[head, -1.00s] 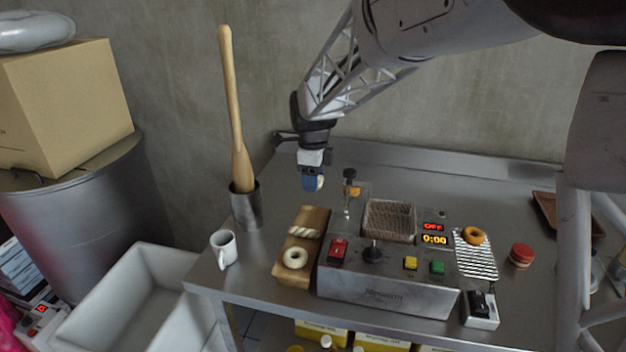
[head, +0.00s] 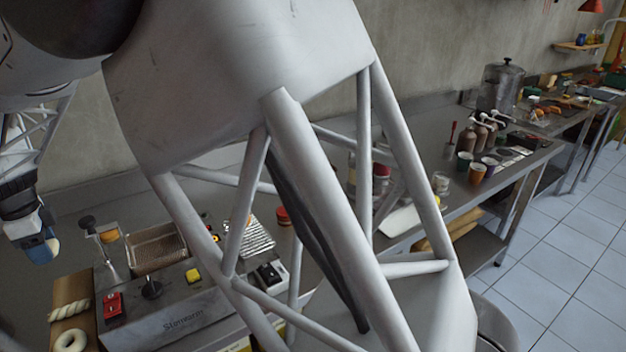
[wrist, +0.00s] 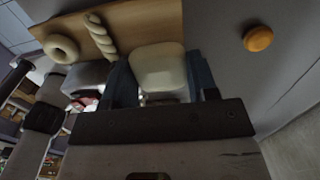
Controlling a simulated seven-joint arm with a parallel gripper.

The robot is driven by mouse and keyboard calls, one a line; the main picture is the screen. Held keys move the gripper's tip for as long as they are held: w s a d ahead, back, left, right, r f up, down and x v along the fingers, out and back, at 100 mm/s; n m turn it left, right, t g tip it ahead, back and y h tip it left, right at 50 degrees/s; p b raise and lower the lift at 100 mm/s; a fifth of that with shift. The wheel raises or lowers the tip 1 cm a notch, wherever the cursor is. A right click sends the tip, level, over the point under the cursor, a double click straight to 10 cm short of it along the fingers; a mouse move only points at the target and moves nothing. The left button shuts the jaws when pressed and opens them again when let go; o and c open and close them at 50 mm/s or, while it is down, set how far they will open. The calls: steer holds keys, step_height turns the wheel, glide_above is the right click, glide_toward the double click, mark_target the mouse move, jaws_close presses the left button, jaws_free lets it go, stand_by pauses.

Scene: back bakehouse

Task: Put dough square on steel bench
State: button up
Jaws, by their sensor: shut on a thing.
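My gripper (head: 40,250) hangs at the left of the head view, its blue fingers pointing down above the steel bench (head: 28,288). In the wrist view the fingers are shut on the dough square (wrist: 158,68), a pale, rounded block. Only a small pale edge of the dough square (head: 54,246) shows in the head view. Bare grey bench (wrist: 222,42) shows beyond the dough in the wrist view. The dough looks held above the bench, but the gap is hard to judge.
A wooden board (head: 63,341) bears a dough twist (head: 69,310) and a dough ring (head: 71,342). The fryer (head: 175,318) with its basket (head: 157,248) stands to the right of my gripper. An orange round thing (wrist: 258,38) lies on the bench. My arm hides much of the middle.

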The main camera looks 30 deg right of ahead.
glide_above(10, 294)
step_height(10, 294, down, 5)
steer(key=shift+f, duration=0.2)
stand_by(0.6)
steer(key=shift+f, duration=2.5)
steer(key=shift+f, duration=2.5)
steer(key=shift+f, duration=0.2)
steer(key=o, duration=0.7)
steer(key=shift+r, duration=0.2)
